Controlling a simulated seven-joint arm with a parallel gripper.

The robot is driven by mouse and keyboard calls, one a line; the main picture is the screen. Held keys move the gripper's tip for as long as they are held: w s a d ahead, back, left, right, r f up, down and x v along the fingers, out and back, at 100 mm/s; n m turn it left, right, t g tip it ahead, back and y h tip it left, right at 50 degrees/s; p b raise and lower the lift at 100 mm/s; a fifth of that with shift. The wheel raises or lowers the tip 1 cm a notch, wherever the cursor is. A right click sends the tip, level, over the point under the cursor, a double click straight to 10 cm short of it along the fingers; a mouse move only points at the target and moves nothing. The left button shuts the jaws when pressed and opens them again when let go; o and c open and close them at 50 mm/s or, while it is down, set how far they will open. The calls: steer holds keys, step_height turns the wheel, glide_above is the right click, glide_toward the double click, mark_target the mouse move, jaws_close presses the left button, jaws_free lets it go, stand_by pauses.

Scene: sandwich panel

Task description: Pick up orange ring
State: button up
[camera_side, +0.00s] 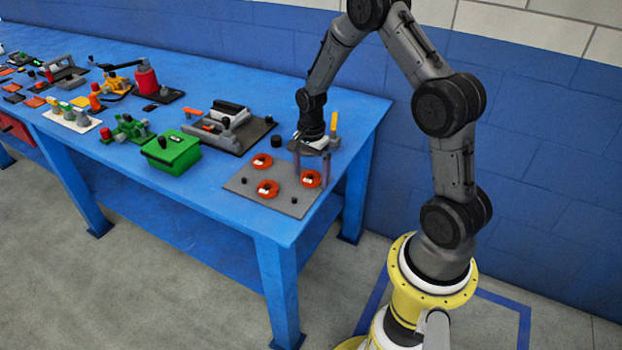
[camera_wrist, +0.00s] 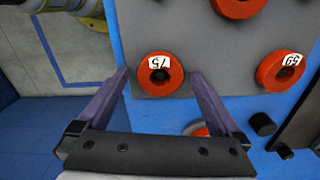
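Three orange rings lie on a flat grey plate (camera_side: 245,190) at the right end of the blue table. One ring (camera_side: 316,179) is at the plate's right side, below my gripper (camera_side: 311,168). In the wrist view this ring (camera_wrist: 160,90), with a white "75" label, shows between the fingertips of my gripper (camera_wrist: 158,76). The purple fingers are spread apart, with nothing held. I cannot tell exactly how high they are above the plate. A second ring (camera_side: 268,195) is at the front and a third ring (camera_side: 262,167) at the back left.
A green box (camera_side: 171,152) stands left of the plate. A dark fixture board (camera_side: 250,135) with grey parts lies behind it. A small black cylinder (camera_side: 276,141) and a yellow upright handle (camera_side: 333,124) stand near the gripper. Small dark knobs stand on the plate.

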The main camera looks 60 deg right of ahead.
steer(key=c, duration=1.4)
steer(key=shift+o, duration=0.2)
